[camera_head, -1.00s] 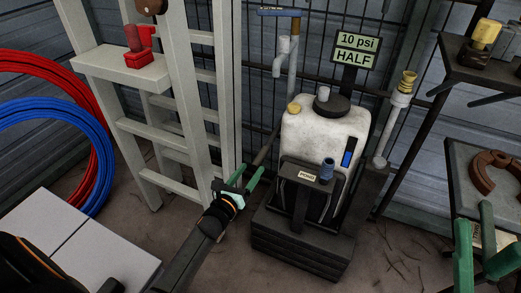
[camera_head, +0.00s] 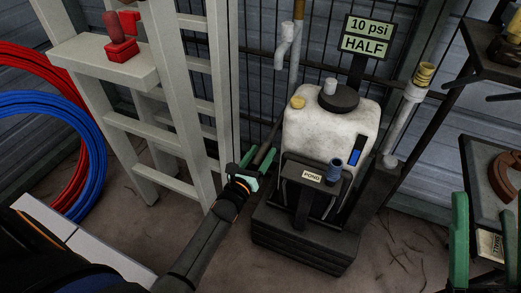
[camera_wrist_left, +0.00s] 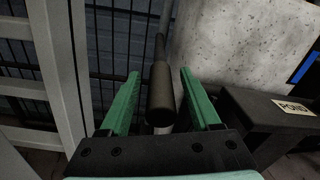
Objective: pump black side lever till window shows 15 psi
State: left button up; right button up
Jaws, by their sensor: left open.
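The white sprayer tank (camera_head: 325,130) stands on a dark base, with a label reading POND on its front. The display sign (camera_head: 367,37) above it reads 10 psi and HALF. The black side lever (camera_head: 264,152) sticks out at the tank's left side. My left gripper (camera_head: 250,172) is at the lever's end. In the left wrist view the lever's thick black grip (camera_wrist_left: 161,95) lies between the two green fingers of my left gripper (camera_wrist_left: 161,100), with gaps on both sides. My right gripper (camera_head: 485,240) shows partly at the lower right edge, its green fingers apart.
A pale ladder (camera_head: 180,100) with a red object (camera_head: 120,38) on its step stands left of the tank. Red and blue hoses (camera_head: 85,150) hang at far left. A pipe with a brass fitting (camera_head: 424,75) and shelves stand at right.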

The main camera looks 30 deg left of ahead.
pick_arm(q)
grip_shut()
dwell(0.6)
dwell(0.9)
